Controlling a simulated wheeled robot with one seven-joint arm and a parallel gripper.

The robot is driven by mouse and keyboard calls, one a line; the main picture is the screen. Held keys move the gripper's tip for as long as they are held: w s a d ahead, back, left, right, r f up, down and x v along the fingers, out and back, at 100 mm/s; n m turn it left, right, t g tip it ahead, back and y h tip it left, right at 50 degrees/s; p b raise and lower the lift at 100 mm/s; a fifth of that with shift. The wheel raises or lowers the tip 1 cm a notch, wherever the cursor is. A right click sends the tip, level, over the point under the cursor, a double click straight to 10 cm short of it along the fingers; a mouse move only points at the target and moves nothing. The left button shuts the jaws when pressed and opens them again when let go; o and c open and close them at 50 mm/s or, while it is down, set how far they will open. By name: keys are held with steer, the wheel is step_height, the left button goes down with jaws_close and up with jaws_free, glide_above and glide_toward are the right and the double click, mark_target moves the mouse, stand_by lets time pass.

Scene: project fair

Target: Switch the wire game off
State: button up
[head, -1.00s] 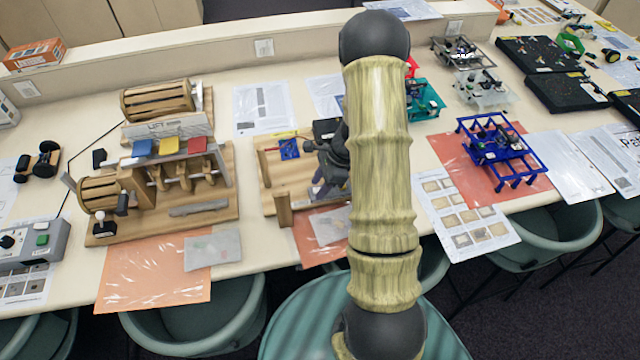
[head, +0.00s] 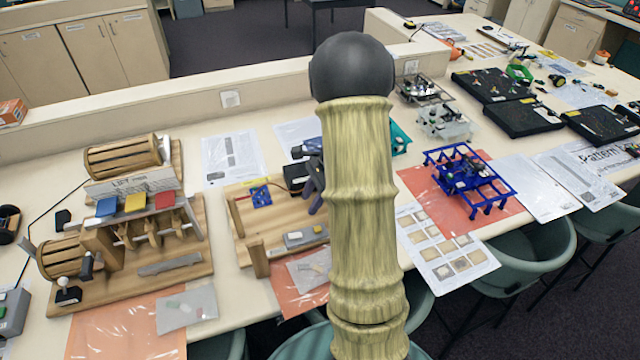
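The wooden board (head: 238,208) in the middle of the table carries a small blue circuit board (head: 260,196), upright posts and a grey box (head: 306,237) with a light and a dark part on top. This may be the wire game; no bent wire is clear on it, and I cannot read the switch position. My gripper (head: 314,178) is dark and sits above the right part of this board, behind the grey box in the picture. My own arm hides much of it, so its opening is unclear. A black box (head: 296,176) is partly hidden beside it.
A wooden lift model (head: 150,215) with coloured plates stands to the left. A blue frame (head: 470,172) on an orange sheet stands to the right, past a sheet of pictures (head: 445,243). Chairs line the front edge. A low ledge (head: 180,105) runs behind.

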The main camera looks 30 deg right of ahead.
steer(key=v, duration=0.5)
steer(key=shift+d+r, duration=0.1)
steer(key=shift+r, duration=0.1)
steer(key=s+a+n+h, duration=0.2)
steer(key=s+a+n, duration=0.4)
steer(key=a+n, duration=0.2)
steer(key=s+a+n+t+h, duration=0.1)
steer(key=s+a+n, duration=0.5)
steer(key=n, duration=0.6)
steer(key=a+h, duration=0.1)
steer(key=a, duration=0.1)
steer(key=shift+a+r+t+h, duration=0.25)
steer(key=shift+a+t+h, duration=0.05)
steer(key=shift+a+h, duration=0.1)
